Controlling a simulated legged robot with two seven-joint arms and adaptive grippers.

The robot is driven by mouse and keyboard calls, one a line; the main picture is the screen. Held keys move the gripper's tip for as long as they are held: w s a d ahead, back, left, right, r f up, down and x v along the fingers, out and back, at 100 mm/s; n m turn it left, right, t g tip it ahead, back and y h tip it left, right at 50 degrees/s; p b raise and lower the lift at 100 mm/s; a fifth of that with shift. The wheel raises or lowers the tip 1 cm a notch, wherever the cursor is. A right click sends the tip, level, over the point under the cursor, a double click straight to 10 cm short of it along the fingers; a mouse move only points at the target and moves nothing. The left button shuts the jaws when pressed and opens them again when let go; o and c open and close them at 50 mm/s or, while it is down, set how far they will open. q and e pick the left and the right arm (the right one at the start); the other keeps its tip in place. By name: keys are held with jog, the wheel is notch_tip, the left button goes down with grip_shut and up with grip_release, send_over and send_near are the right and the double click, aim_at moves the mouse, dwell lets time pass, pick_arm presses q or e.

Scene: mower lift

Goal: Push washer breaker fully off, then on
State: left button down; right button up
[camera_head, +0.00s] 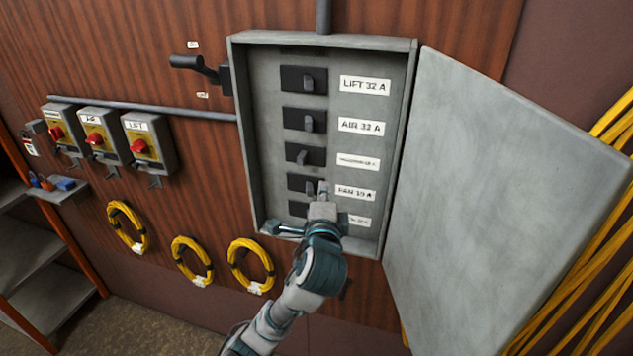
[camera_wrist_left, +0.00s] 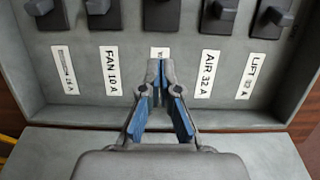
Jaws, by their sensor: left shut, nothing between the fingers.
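An open grey breaker box (camera_head: 247,140) holds a column of black breakers with white labels. The top labels read LIFT 32 A (camera_head: 365,86) and AIR 32 A (camera_head: 361,125). FAN 10 A (camera_head: 355,192) is below, then a fifth breaker (camera_head: 298,209). I cannot read which is the washer. My left gripper (camera_head: 323,188) is shut and empty. In the wrist view its tips (camera_wrist_left: 160,66) cover part of the middle label, below the middle breaker (camera_wrist_left: 161,15). My right gripper is out of view.
The box door (camera_head: 500,190) stands open on the right. A black lever (camera_head: 200,66) and several red-knobbed switch boxes (camera_head: 148,142) are on the wall at left. Yellow cable coils (camera_head: 250,266) hang below. Shelves (camera_head: 40,250) stand at the far left.

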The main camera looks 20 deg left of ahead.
aim_at(303, 158)
pick_arm(q)
jog(key=x, duration=0.3)
jog(key=p+x, duration=0.1)
jog(key=x, duration=0.4)
jog(key=shift+w+d+r+p, duration=0.1)
jog(key=shift+w+d+p, duration=0.1)
jog(key=shift+w+p, duration=0.15)
jog(key=a, duration=0.4)
jog(key=shift+a+p, duration=0.35)
jog(key=shift+d, duration=0.15)
